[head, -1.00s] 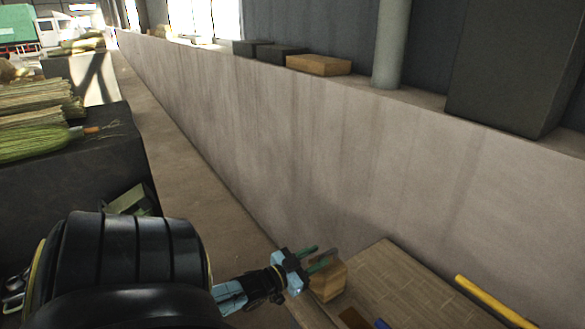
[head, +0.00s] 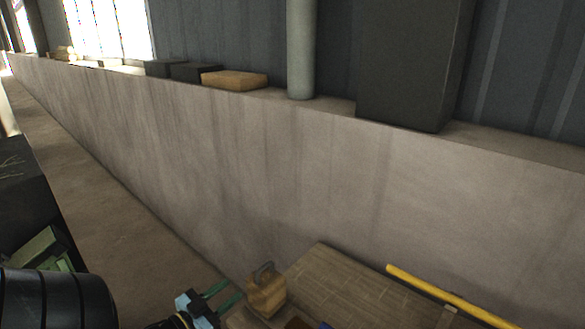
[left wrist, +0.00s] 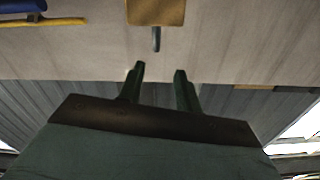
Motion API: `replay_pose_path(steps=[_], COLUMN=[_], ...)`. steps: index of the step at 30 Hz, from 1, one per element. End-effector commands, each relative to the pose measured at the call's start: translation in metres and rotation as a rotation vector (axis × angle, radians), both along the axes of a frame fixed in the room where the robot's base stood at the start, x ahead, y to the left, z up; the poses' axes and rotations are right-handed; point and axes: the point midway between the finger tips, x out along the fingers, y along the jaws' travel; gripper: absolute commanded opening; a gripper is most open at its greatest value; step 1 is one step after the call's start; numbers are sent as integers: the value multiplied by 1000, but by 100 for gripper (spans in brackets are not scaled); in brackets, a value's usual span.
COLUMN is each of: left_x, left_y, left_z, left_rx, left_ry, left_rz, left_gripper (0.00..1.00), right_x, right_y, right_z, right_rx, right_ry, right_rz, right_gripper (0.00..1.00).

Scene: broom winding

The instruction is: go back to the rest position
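My left gripper (head: 235,290) is at the bottom of the head view, its two green fingers apart with nothing between them. In the left wrist view the fingers (left wrist: 159,70) are also spread and empty. A tan wooden block (head: 266,294) with a small dark loop on top stands just right of the fingertips in the head view. It also shows at the top of the left wrist view (left wrist: 155,11), beyond the fingertips and apart from them. My right gripper is in neither view.
A wooden board (head: 345,285) lies at the lower right, with a yellow pole (head: 440,292) beyond it. A long low concrete wall (head: 250,165) runs behind, with boxes (head: 234,80) and a grey column (head: 301,50) on it. A dark stand (head: 25,205) is at the left edge.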

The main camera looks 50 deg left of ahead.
Motion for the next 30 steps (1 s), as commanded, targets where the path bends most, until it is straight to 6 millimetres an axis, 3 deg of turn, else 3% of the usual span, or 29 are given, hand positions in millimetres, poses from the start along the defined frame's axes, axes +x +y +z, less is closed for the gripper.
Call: replay_pose_path(steps=[6, 8, 10, 14, 19, 24, 27, 30], left_x=[0, -2, -6, -24, -64, -117, -153, -189], left_y=[0, 0, -2, -14, -52, -113, -155, -194], left_z=[-3, -13, -38, -117, -237, -341, -391, -429], left_rx=[-1, -5, -15, -47, -91, -120, -122, -109], left_ry=[6, 25, 77, 248, 542, 849, 1033, 1203], left_rz=[2, 10, 30, 79, 116, 100, 65, 19], left_gripper=[34, 34, 34, 34, 34, 34, 34, 34], right_x=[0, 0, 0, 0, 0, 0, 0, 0], right_y=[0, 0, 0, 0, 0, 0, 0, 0], right_z=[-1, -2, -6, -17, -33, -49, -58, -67], right_rx=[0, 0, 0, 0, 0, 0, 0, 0], right_ry=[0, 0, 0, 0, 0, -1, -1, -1], right_rz=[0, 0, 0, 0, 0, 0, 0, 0], right_gripper=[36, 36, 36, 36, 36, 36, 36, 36])
